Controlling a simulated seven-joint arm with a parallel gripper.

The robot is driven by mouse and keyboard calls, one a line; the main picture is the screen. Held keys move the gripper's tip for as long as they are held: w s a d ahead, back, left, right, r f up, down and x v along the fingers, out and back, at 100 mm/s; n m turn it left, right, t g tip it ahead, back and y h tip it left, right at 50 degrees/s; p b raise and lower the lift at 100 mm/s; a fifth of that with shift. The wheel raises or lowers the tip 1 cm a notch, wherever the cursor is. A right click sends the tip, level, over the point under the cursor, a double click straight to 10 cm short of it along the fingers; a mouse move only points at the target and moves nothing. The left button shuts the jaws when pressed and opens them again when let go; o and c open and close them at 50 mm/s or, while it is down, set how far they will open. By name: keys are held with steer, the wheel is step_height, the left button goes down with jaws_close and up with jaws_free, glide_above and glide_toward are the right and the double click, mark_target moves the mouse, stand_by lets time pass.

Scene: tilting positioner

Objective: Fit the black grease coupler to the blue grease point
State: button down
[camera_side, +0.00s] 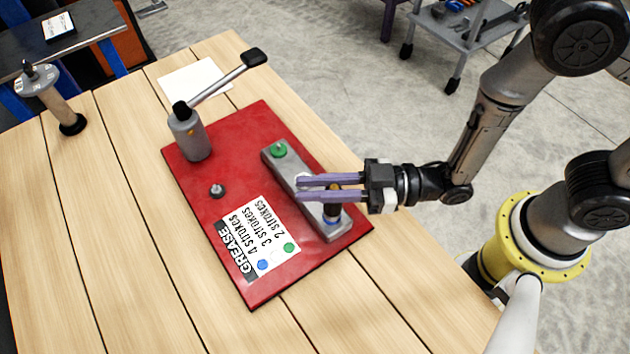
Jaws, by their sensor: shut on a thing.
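My gripper (300,188) reaches in from the right with two long purple fingers over the grey bar. It is shut on the black grease coupler (333,208), a small dark upright cylinder held partway along the fingers. The blue grease point (332,220) shows as a blue ring near the bar's front end, directly below the coupler. The coupler looks lined up over it; whether it is seated or just above, I cannot tell. The fingers hide part of the coupler and the middle of the bar.
The grey bar (274,160) lies on a red board (190,170), with a green point (279,149) at its far end. A grey pump with a lever (190,140), a small fitting (217,190) and a printed label card (243,236) are left of the bar.

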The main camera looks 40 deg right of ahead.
steer(key=shift+f, duration=0.2)
steer(key=c, duration=0.7)
jaws_free()
steer(key=shift+c, duration=0.2)
steer(key=shift+d, duration=0.1)
steer(key=v, duration=1.1)
steer(key=shift+s+d, duration=0.25)
steer(key=shift+d, duration=0.1)
